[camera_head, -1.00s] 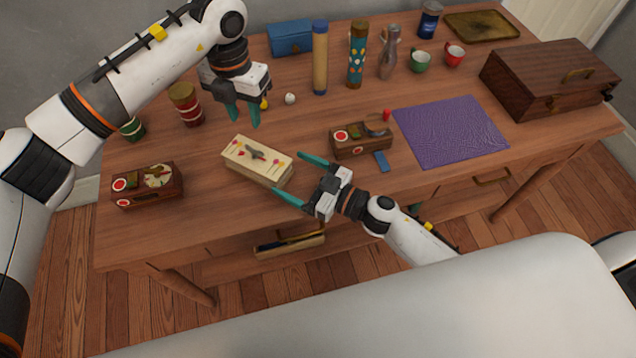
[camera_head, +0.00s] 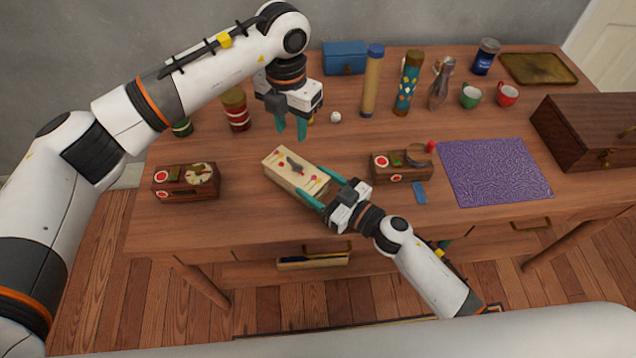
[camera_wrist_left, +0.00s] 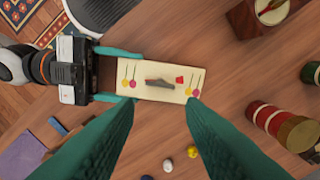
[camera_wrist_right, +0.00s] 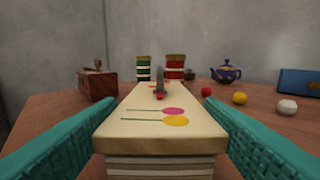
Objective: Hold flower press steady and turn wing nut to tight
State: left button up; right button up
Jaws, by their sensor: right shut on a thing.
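The flower press (camera_head: 290,168) is a cream block with painted flowers, lying on the table. Its dark wing nut (camera_head: 295,167) sits on the middle of the top; it also shows in the left wrist view (camera_wrist_left: 160,84). My right gripper (camera_head: 323,190) is shut on the near end of the press, one finger along each side; in the right wrist view the press (camera_wrist_right: 160,132) lies between the fingers. My left gripper (camera_head: 291,133) is open and empty, pointing down above and behind the press, apart from the wing nut.
Wooden boxes with dials stand left (camera_head: 186,181) and right (camera_head: 402,166) of the press. A purple mat (camera_head: 495,172) lies at right. Striped canisters (camera_head: 236,110) and small balls (camera_head: 336,117) are behind.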

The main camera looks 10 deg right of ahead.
aim_at(294, 161)
pick_arm(q)
jog(key=shift+c, duration=1)
notch_tip(294, 161, down, 10)
jog(key=n, duration=1.6)
grip_shut()
